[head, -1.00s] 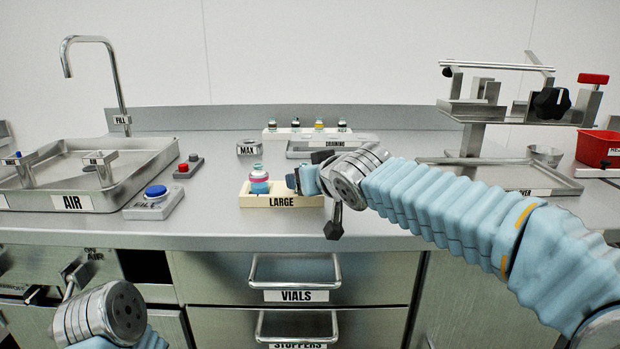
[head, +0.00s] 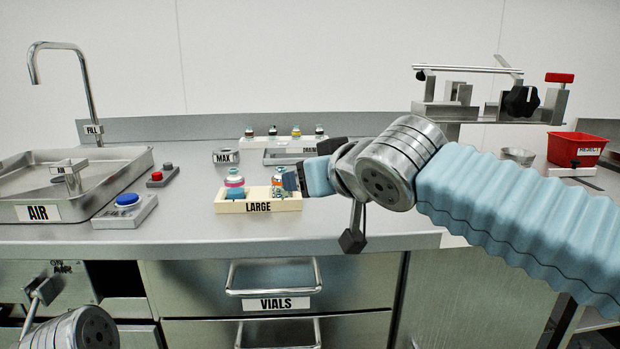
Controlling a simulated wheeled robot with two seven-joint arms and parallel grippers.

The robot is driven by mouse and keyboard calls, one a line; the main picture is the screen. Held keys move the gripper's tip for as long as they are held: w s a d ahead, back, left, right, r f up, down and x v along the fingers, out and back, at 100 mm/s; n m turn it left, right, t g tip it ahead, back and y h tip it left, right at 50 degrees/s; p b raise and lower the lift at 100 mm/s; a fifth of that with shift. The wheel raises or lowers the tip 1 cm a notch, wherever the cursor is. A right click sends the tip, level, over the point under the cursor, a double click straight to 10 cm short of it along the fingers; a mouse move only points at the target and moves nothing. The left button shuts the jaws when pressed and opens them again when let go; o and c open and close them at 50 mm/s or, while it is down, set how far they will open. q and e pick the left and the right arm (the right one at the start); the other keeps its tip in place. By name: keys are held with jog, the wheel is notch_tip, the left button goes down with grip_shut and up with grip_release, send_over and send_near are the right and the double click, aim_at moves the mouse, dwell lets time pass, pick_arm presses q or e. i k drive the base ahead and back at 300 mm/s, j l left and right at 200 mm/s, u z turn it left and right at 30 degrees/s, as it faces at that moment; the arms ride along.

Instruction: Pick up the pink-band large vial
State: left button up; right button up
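The pink-band large vial (head: 235,181) stands upright in the left part of the cream rack labelled LARGE (head: 230,207). Another vial (head: 278,181) with a yellow-orange band stands in the right part of the rack. My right gripper (head: 292,182) is at the rack's right end, close beside that second vial and apart from the pink-band vial. It partly covers the rack's right end, and its finger opening cannot be made out. My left gripper (head: 45,289) is low at the left edge, in front of the cabinet, partly out of frame.
A MAX-labelled metal piece (head: 226,156) and a row of small vials (head: 296,131) stand behind the rack. A blue-button box (head: 126,209) and the sink (head: 130,163) are to the left. The VIALS drawer (head: 330,289) is below the counter. A metal apparatus (head: 490,110) stands at right.

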aim_at(234, 185)
jog(key=u, duration=1.25)
jog(key=z, duration=0.95)
jog(key=i+j+z, duration=0.2)
jog(key=j, duration=0.55)
jog(key=j+z, duration=0.15)
jog(key=j, duration=0.55)
jog(key=k, duration=0.05)
